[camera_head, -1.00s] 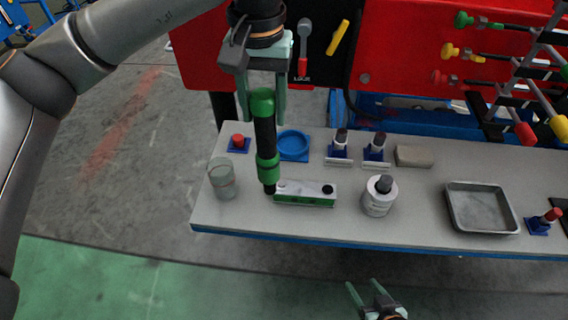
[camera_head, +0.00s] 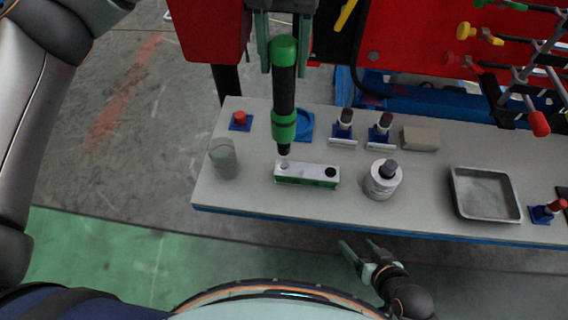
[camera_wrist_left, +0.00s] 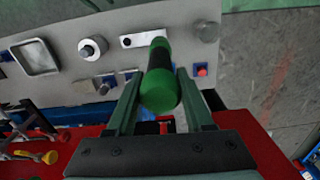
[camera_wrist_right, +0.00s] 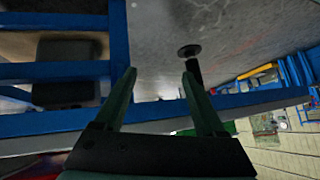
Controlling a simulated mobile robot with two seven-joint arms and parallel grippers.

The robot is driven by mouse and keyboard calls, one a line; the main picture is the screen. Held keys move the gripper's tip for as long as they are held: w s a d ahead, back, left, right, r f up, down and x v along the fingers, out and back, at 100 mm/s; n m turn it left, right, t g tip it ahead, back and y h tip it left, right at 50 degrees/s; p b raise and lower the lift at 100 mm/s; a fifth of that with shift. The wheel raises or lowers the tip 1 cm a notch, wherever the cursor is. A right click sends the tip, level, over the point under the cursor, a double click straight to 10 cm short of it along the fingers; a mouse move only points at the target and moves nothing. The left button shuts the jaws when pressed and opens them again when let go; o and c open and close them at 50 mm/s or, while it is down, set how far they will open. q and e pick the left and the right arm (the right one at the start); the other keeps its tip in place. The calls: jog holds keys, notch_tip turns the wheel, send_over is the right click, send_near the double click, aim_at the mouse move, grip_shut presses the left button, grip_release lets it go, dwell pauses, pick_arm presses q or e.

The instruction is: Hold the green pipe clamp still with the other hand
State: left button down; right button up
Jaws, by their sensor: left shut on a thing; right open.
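The pipe clamp with a green handle (camera_head: 487,4) is at the top right of the head view, on the rack, partly cut off by the picture edge. My left gripper (camera_head: 284,62) is shut on a black and green cylindrical tool (camera_head: 284,95), held upright. Its narrow dark tip is at the left end of a white and green block (camera_head: 306,171); I cannot tell whether they touch. The left wrist view shows the tool's green end (camera_wrist_left: 160,91) between the fingers. My right gripper (camera_head: 360,247) is open and empty in front of the table's front edge, far from the clamp.
Clamps with yellow (camera_head: 463,33) and red (camera_head: 540,124) handles sit on the rack.

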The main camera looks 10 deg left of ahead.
jog(key=a+r+n+g+y, duration=0.2)
jog(key=a+r+g+y, duration=0.3)
jog(key=a+r, duration=0.4)
notch_tip(320, 180, up, 17)
jog(key=w+n+g+y, duration=0.15)
jog(key=n+y, duration=0.25)
jog(key=n, duration=0.7)
jog(key=n+g+h, duration=0.2)
jog(key=n+h, duration=0.2)
jog(key=h, duration=0.4)
send_near(336, 173)
notch_tip(336, 173, down, 2)
jog(key=shift+a+x, duration=0.2)
jog(key=shift+x, duration=4.4)
jog(key=shift+w+r, duration=0.1)
jog(key=shift+c, duration=0.3)
grip_shut()
